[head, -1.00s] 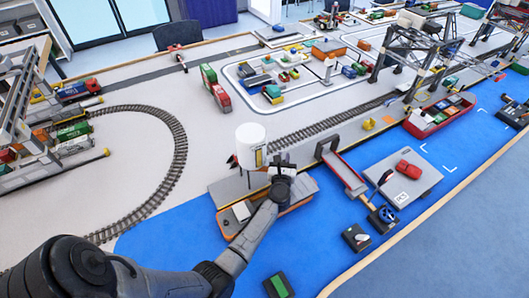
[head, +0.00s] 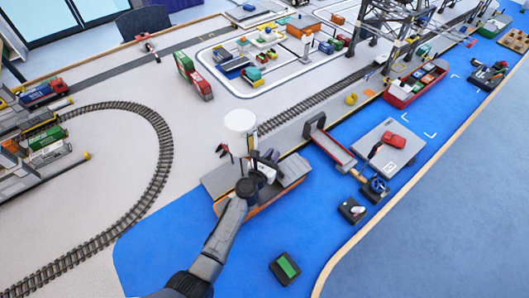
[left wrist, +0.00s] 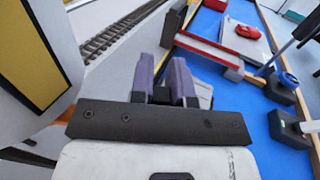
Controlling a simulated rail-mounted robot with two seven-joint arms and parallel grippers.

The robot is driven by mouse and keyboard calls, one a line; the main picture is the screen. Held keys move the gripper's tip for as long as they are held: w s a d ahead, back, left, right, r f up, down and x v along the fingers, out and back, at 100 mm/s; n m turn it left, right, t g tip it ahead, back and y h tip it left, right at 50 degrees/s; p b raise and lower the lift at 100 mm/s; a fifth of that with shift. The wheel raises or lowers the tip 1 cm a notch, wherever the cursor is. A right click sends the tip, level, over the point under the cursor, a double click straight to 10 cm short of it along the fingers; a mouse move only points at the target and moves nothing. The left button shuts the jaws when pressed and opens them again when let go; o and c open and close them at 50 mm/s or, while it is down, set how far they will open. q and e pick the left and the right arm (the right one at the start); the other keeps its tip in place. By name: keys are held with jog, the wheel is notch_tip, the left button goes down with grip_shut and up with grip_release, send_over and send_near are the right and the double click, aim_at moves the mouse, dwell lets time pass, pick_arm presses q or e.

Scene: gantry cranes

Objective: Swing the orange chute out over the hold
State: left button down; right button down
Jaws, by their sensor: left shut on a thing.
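My left gripper (head: 265,166) is beside a white silo (head: 240,122), above an orange-hulled hold vessel (head: 294,168) with a grey deck on the blue water. In the left wrist view the two purple-grey fingers (left wrist: 164,80) are close together, shut on a small dark part between them. The silo fills the upper left of that view, with a yellow panel (left wrist: 35,50). An orange patch shows low at its left; I cannot tell whether it is chute or hull. The orange chute is not clearly visible, mostly hidden by my gripper and wrist. My right gripper is not in view.
A red-edged ramp (head: 332,147), a grey platform with a red car (head: 393,140) and a blue handwheel (head: 377,185) stand to the right. A dark box with a green top (head: 286,267) lies in front. Curved rail track (head: 160,165) is at left. Open blue surface lies between.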

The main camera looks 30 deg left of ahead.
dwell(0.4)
pick_arm(q)
jog(key=c, duration=1.1)
grip_release()
jog(key=shift+s, duration=0.55)
jog(key=s, duration=0.4)
jog(key=s+p, duration=0.1)
jog(key=s, duration=0.3)
jog(key=s+p, duration=0.1)
jog(key=s, duration=0.3)
jog(key=shift+s+a, duration=0.35)
jog(key=shift+s, duration=0.05)
jog(key=shift+c, duration=0.3)
